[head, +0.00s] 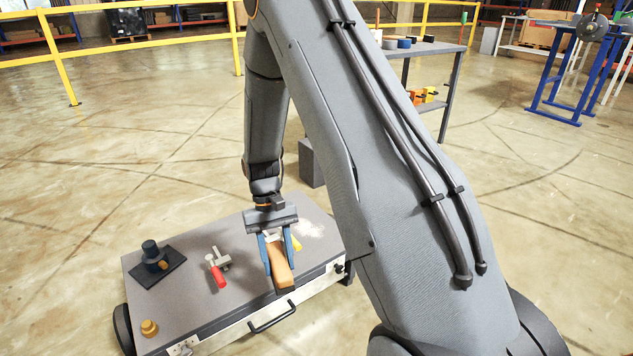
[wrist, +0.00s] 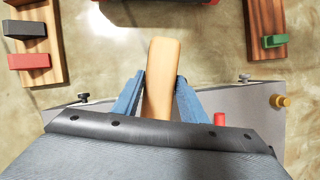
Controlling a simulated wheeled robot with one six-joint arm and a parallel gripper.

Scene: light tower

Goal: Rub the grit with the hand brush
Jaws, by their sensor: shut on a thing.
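My gripper (head: 280,266) has blue fingers and is shut on the hand brush (head: 281,277), a tan wooden piece with a dark underside. It holds the brush over the front part of a grey-topped cart (head: 215,300). In the wrist view, the brush's tan handle (wrist: 158,85) stands between the two blue fingers; its bristles are hidden there. The grit (head: 311,229) is a pale, speckled patch on the cart top, to the right of and behind the brush. The brush appears apart from it. I cannot tell whether the brush touches the cart top.
A red-handled clamp (head: 217,268) lies left of the brush. A black cylinder on a dark plate (head: 156,262) and a brass knob (head: 149,327) are further left. A small yellow thing (head: 296,243) lies by the grit, partly hidden. A grey workbench (head: 425,48) stands behind.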

